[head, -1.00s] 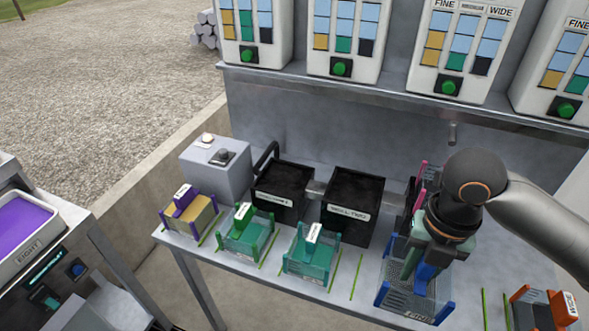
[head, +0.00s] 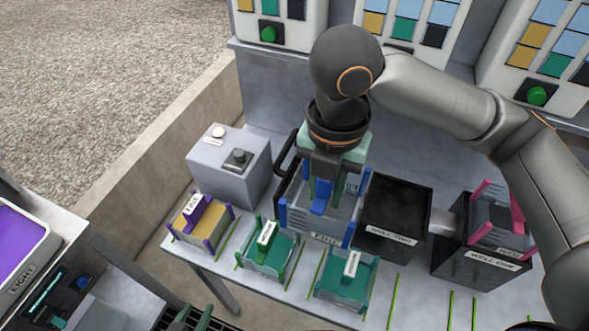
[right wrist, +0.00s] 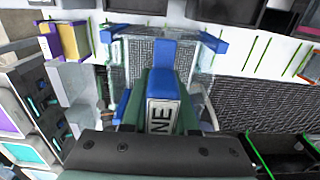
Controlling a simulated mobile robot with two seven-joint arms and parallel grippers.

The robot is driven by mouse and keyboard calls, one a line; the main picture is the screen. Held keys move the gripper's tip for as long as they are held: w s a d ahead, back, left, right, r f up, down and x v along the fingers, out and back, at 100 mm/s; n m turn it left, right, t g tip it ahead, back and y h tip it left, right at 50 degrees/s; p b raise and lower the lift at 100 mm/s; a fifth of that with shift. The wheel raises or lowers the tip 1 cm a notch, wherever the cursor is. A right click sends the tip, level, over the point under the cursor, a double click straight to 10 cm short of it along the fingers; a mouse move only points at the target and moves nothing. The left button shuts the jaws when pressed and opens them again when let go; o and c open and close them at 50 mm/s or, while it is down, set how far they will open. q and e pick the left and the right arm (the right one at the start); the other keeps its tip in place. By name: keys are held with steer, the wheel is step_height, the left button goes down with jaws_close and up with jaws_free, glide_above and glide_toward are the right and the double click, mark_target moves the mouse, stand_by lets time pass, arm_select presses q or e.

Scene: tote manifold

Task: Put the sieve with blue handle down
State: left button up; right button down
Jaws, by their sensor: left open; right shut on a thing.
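The sieve with blue handle (head: 348,232) is a clear grey box with blue corner posts. My right gripper (head: 322,190) is shut on its blue handle. The sieve is over or at the leftmost black well, which it mostly hides; I cannot tell whether it touches it. In the right wrist view the blue handle (right wrist: 160,85) carries a white label ending in "NE", and a blue corner (right wrist: 213,41) shows beyond. My left gripper (head: 193,317) is open and empty at the bottom edge of the head view, mostly cut off.
A middle black well (head: 397,212) is empty. The right black well (head: 470,266) holds a pink-posted sieve (head: 493,230). A purple sieve (head: 203,222) and two green sieves (head: 268,250) (head: 345,282) stand along the table's front. A grey button box (head: 228,165) stands at left.

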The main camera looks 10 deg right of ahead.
steer(key=shift+w+a+f, duration=0.1)
steer(key=shift+w, duration=0.3)
steer(key=w+f, duration=0.3)
steer(key=w, duration=0.1)
steer(key=w+d+f, duration=0.1)
steer(key=w+f, duration=0.2)
steer(key=w, duration=0.1)
steer(key=w+d+f, duration=0.1)
steer(key=w+f, duration=0.2)
steer(key=w, duration=0.1)
steer(key=shift+w+d, duration=0.15)
steer(key=shift+w, duration=0.15)
steer(key=shift+w+f, duration=0.2)
steer(key=shift+f, duration=1.6)
steer(key=shift+f, duration=0.2)
steer(key=c, duration=0.7)
jaws_free()
